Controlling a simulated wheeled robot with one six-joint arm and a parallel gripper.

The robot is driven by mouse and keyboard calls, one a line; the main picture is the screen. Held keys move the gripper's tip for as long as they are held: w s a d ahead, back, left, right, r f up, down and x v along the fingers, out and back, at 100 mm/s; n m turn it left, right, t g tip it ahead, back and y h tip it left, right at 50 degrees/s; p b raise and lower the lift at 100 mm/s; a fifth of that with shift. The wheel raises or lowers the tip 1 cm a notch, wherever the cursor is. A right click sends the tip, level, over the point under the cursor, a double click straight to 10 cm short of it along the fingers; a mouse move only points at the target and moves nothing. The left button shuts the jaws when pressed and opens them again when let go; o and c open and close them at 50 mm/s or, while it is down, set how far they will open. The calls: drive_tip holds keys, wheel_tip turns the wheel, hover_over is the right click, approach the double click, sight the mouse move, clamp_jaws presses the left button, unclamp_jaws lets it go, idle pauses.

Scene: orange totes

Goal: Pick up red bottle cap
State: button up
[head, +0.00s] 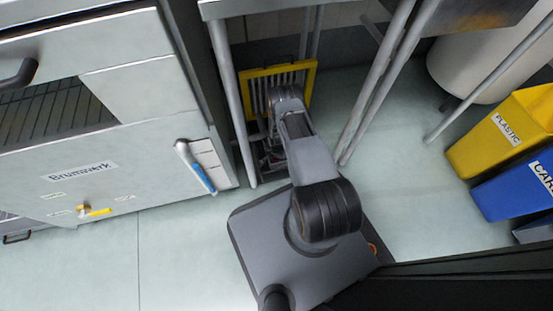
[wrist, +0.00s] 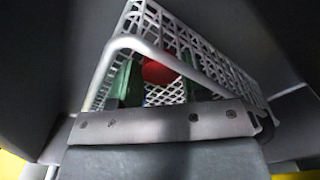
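A red rounded thing, likely the red bottle cap (wrist: 158,72), shows in the wrist view inside a white lattice basket (wrist: 215,68). My gripper (wrist: 160,84) reaches into the basket in the wrist view. Its two green fingers stand apart, one on each side of the red thing, with white lattice showing between them below it. I cannot tell whether either finger touches it. In the head view my arm reaches under a metal table and hides my gripper and the red thing.
A yellow-framed rack (head: 311,80) stands under the metal table, between its legs (head: 234,100). A grey appliance (head: 110,155) stands at left. A yellow bin (head: 490,145) and a blue bin (head: 510,192) stand at right. The floor between the table and the bins is clear.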

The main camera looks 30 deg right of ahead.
drive_tip(key=c, duration=0.6)
drive_tip(key=shift+o, duration=0.2)
